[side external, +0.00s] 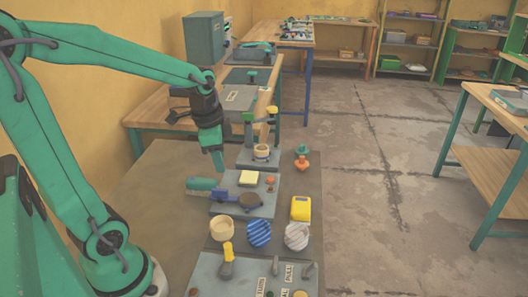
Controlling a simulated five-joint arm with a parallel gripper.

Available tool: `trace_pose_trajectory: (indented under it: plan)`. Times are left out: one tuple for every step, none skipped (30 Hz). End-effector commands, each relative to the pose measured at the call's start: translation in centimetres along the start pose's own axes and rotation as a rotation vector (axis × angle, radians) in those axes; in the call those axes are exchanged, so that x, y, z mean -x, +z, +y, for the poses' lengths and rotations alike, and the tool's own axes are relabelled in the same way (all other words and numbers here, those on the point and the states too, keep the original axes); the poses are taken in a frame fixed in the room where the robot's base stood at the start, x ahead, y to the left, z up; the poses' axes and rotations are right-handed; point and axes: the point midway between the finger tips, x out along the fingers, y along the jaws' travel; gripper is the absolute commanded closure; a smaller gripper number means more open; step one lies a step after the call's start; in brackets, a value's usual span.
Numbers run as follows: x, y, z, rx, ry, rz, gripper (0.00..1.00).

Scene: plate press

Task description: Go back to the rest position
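My gripper (217,163) points down in the side external view, at the end of my green arm. It hangs just left of the small grey press-like stand (243,160), which has a green upright and a black-and-yellow lever (271,114). A cream round piece with a dark band (261,152) sits on that stand. The fingertips are small and seen from the side, so I cannot tell whether they are open or shut. I see no object hanging from them.
Below the gripper lie a teal-and-blue tool (202,184), a pale yellow block (249,178) and a dark round pan (250,200) by a grey board. Nearer are a cream cup (221,229), striped discs (259,233) and a yellow box (300,208). The brown mat is bare at left.

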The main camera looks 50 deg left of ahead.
Motion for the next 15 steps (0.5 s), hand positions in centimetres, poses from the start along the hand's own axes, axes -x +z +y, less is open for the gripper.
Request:
trace_pose_trajectory:
  plan:
    - [0.9,-0.1,0.8,0.028,-0.016,0.022,0.65]
    - [1.3,-0.1,1.2,0.05,-0.023,0.033,0.65]
    - [1.8,-0.2,1.8,0.079,-0.031,0.049,0.65]
    - [2.2,-0.2,2.2,0.1,-0.036,0.06,0.65]
    - [2.6,-0.2,2.6,0.122,-0.042,0.073,0.65]
    - [3.1,-0.1,3.1,0.15,-0.049,0.089,0.65]
    - [3.4,-0.1,3.6,0.171,-0.053,0.102,0.65]
    - [3.8,-0.1,4.0,0.193,-0.057,0.115,0.65]
    - [4.2,0.0,4.5,0.221,-0.061,0.133,0.65]
    - [4.5,0.1,4.9,0.242,-0.063,0.146,0.65]
    - [4.8,0.1,5.3,0.264,-0.065,0.16,0.65]
    - [5.2,0.2,5.8,0.292,-0.067,0.179,0.65]
    - [5.5,0.3,6.2,0.314,-0.068,0.193,0.65]
    - [5.7,0.4,6.6,0.335,-0.068,0.207,0.65]
    - [6.1,0.6,7.1,0.362,-0.067,0.225,0.65]
